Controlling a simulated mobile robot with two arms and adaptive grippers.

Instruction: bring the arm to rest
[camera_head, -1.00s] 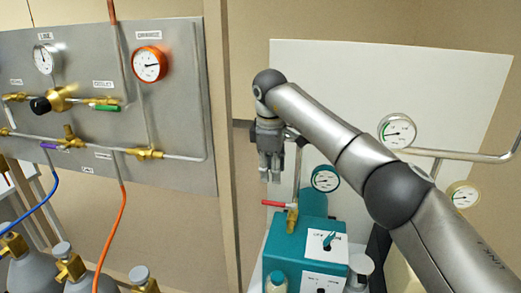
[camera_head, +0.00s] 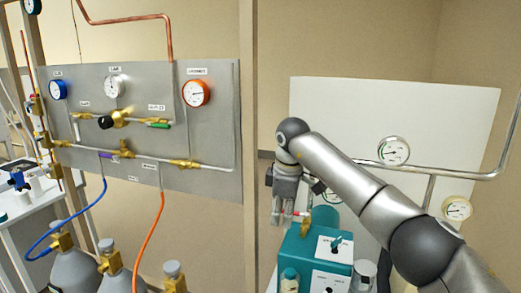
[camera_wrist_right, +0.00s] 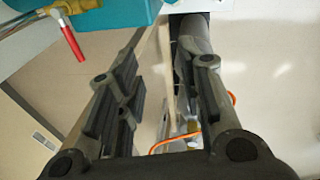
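My right arm reaches in from the right in the head view. My left gripper is in no view.
A grey gauge panel (camera_head: 215,130) stands at left, with gas cylinders (camera_head: 70,268) and hoses below. A white board (camera_head: 400,110) with gauges (camera_head: 393,151) and a pipe stands behind my arm. A white bench (camera_head: 30,205) is at far left.

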